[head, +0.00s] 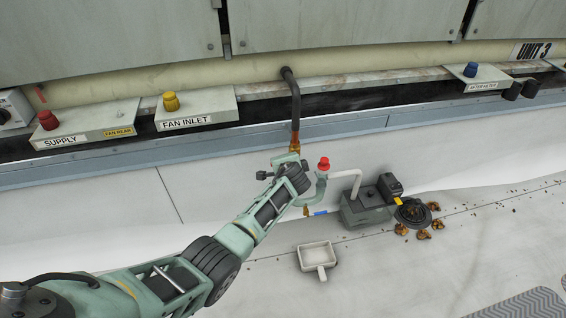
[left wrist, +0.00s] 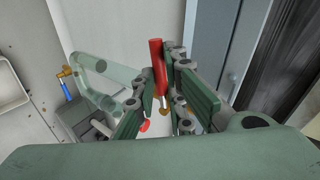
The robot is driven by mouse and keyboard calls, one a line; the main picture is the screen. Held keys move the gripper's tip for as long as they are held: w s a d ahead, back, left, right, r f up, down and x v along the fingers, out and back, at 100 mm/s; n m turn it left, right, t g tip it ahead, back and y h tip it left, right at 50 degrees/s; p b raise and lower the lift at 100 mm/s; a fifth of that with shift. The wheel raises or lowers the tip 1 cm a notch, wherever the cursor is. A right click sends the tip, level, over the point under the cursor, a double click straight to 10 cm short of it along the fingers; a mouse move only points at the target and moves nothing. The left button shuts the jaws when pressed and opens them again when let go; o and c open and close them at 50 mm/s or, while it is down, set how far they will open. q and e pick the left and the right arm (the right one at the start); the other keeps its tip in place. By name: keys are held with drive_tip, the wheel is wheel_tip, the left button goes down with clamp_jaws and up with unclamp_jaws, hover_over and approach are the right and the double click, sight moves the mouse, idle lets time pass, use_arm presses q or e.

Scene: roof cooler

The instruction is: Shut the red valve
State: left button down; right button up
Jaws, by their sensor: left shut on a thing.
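In the left wrist view a red bar-shaped handle (left wrist: 157,65) stands between the fingers of my left gripper (left wrist: 163,80), which is shut on it. Brass shows just below the handle. In the head view my left gripper (head: 284,162) is at the brass fitting (head: 294,146) under the dark and copper pipe (head: 294,105); the gripper hides the handle there. A round red knob (head: 323,163) tops a green pipe (head: 316,190) just right of the gripper; its red also shows low in the left wrist view (left wrist: 144,126). My right gripper is not in view.
A blue-handled brass valve (head: 306,210) sits low on the green pipe. A grey pump box (head: 367,207), a drain (head: 413,212) with brown leaves, and a white scoop (head: 317,257) are on the floor. Red, yellow and blue knobs line the ledge boxes behind.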

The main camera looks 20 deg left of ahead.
use_arm(q)
drive_tip(key=shift+d+r+m+g+y, duration=0.15)
drive_tip(key=shift+r+m+g+y, duration=0.15)
drive_tip(key=shift+r+m, duration=0.15)
idle(0.5)
drive_tip(key=c, duration=1.8)
unclamp_jaws()
drive_tip(key=v, duration=1.1)
drive_tip(key=shift+s+d+r, duration=0.2)
drive_tip(key=shift+d, duration=0.15)
